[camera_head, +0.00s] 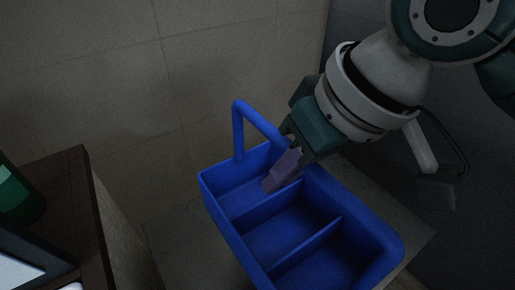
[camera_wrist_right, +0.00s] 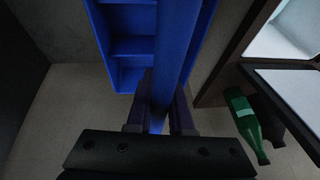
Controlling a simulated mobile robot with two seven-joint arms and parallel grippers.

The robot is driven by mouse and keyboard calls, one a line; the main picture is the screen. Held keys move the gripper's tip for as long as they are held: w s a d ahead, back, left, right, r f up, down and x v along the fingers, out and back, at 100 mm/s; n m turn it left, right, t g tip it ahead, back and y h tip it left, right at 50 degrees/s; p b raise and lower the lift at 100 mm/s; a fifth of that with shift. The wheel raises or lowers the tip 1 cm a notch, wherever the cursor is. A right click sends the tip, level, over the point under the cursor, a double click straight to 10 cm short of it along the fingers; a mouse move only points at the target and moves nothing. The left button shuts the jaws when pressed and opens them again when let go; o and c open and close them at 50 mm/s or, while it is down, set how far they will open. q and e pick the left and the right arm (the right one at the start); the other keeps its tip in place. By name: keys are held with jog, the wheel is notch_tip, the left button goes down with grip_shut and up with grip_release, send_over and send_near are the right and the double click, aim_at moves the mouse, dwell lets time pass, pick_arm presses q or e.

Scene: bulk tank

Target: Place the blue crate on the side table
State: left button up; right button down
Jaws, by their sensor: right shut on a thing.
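The blue crate (camera_head: 310,220) is an open box with inner dividers and a raised handle (camera_head: 238,130). It hangs in the middle of the head view, seen from above, and its compartments look empty. My right gripper (camera_head: 283,165) is shut on the crate's handle. In the right wrist view, the handle runs between the fingers of my right gripper (camera_wrist_right: 160,112), and the crate (camera_wrist_right: 128,45) lies beyond. A dark brown table (camera_head: 80,190) stands at the left, apart from the crate. I cannot tell whether it is the side table. My left gripper is not in view.
A green bottle (camera_head: 18,195) and a dark-framed, pale-faced object (camera_head: 25,265) are on the brown table. A flat grey surface (camera_head: 180,240) lies below the crate; its height is unclear. The tiled floor (camera_head: 100,80) behind is clear.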

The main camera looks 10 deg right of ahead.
aim_at(278, 237)
notch_tip(278, 237, down, 15)
jog(key=b, duration=0.4)
jog(key=shift+r+b, duration=0.1)
jog(key=shift+b, duration=0.2)
jog(key=shift+f+b, duration=0.8)
jog(key=shift+f, duration=1.15)
jog(key=shift+f, duration=0.15)
jog(key=c, duration=0.8)
grip_release()
